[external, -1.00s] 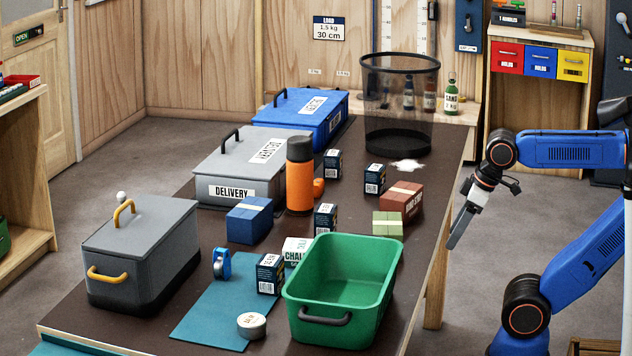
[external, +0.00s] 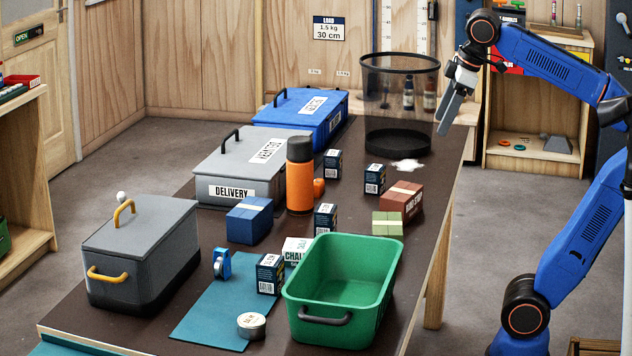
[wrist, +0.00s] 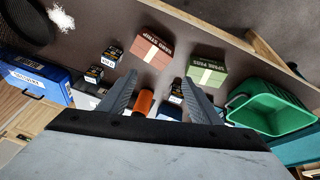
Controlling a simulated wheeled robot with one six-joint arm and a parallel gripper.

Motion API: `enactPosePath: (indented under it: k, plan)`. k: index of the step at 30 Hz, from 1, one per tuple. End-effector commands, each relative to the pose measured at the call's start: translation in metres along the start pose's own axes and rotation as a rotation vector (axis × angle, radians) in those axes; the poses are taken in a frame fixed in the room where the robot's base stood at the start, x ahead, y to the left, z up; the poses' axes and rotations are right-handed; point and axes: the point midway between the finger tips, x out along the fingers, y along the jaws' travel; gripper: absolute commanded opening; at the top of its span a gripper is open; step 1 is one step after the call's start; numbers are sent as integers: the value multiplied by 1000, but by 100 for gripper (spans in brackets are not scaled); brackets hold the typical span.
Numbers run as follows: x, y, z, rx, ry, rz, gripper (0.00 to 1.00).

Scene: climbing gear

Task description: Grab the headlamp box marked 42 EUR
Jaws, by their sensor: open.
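Several small dark boxes with white labels stand on the table: one behind the flask (external: 333,164), one near the brown box (external: 375,179), one in the middle (external: 325,219) and one at the teal mat (external: 269,274). Their prices are too small to read, so I cannot tell which is marked 42 EUR. In the wrist view, dark boxes show at upper left (wrist: 112,57), lower left (wrist: 94,75) and between the fingers (wrist: 176,91), partly hidden. My gripper (external: 447,122) is open and empty, raised beside the mesh bin; its fingers (wrist: 161,82) also show in the wrist view.
An orange flask (external: 300,180), a brown box (external: 402,200), a green box (external: 387,224) and a blue box (external: 249,221) stand among the dark boxes. A green tub (external: 296,312) is in front, a mesh bin (external: 400,140) behind. Lidded cases (external: 235,170) line the left.

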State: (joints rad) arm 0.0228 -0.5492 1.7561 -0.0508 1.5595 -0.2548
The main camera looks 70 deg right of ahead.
Motion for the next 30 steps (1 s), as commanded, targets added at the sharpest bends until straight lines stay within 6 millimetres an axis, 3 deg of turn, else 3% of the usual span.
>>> enactPosePath:
  k: [14,24,30]
  plan:
    - [34,91,-119,-576,-175,67,58]
    - [83,166,-194,-1006,-332,37,58]
    - [112,204,-224,-1217,-412,-4,58]
